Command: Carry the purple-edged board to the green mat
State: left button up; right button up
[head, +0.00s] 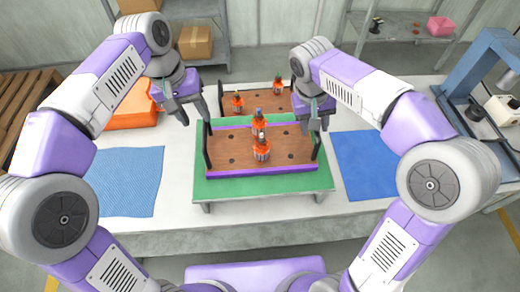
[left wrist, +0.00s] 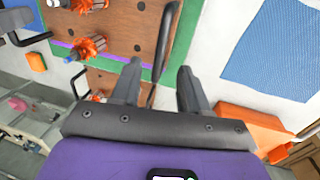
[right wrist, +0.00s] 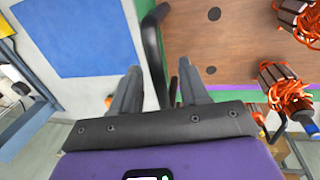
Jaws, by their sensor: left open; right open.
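The purple-edged board (head: 283,158) is brown wood with holes and lies flat on the green mat (head: 210,189). Several orange-wound armatures (head: 262,152) stand on it. It has a black handle at each end, the left one (head: 207,150) and the right one (head: 316,141). My left gripper (head: 190,118) is open, above the board's left end. In the left wrist view the handle (left wrist: 167,38) passes between its spread fingers. My right gripper (head: 316,122) is open at the right handle's top. That handle (right wrist: 151,45) shows between its fingers in the right wrist view.
Another wooden board (head: 285,104) with armatures lies behind. Blue mats lie on the white table at left (head: 125,180) and right (head: 365,165). An orange bin (head: 132,112) is at back left. A blue press (head: 495,65) stands at right.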

pick_arm(q)
jog(key=r, duration=0.2)
jog(key=a+r, duration=0.1)
jog(key=r, duration=0.2)
pick_arm(e)
notch_tip(320, 180, up, 12)
jog(key=a, duration=0.2)
jog(key=shift+a, duration=0.15)
jog(key=shift+f, duration=0.1)
pick_arm(q)
jog(key=o, duration=0.5)
pick_arm(e)
jog(key=o, duration=0.5)
pick_arm(q)
jog(key=shift+r, duration=0.1)
jog(key=r+p, duration=0.2)
jog(key=p, duration=0.1)
jog(key=a+r+p, duration=0.1)
jog(key=r+p, duration=0.2)
jog(key=shift+r, duration=0.3)
pick_arm(e)
notch_tip(320, 180, up, 6)
jog(key=shift+r, duration=0.2)
